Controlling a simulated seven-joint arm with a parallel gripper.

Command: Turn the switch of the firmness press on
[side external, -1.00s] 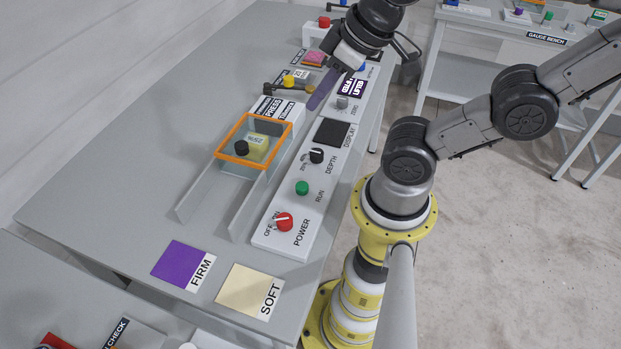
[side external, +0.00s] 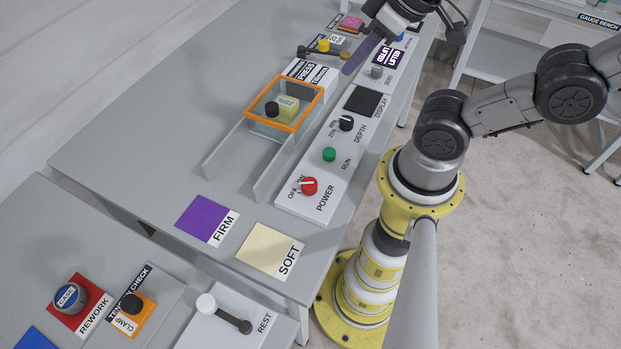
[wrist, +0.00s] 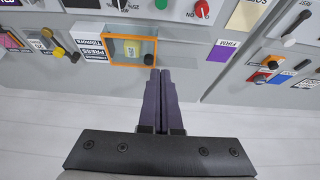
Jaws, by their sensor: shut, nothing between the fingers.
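The power switch (side external: 309,186) is a red round knob with a white pointer mark on the press's white control panel (side external: 287,205), by the words POWER, OFF and ON. I cannot tell for sure which word the pointer faces. The red knob also shows at the top of the wrist view (wrist: 202,9). The firmness press has a clear box with an orange frame (side external: 318,98) and a yellow block inside. My gripper (side external: 349,70) is at the far end of the panel, well away from the knob. In the wrist view its purple fingers (wrist: 160,72) are shut together and empty.
The green RUN button (side external: 329,154), black DEPTH knob (side external: 346,123) and dark display (side external: 367,102) line the panel beyond the red knob. A purple FIRM pad (side external: 203,218) and cream SOFT pad (side external: 264,248) lie nearer. Bare grey table lies left of the press.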

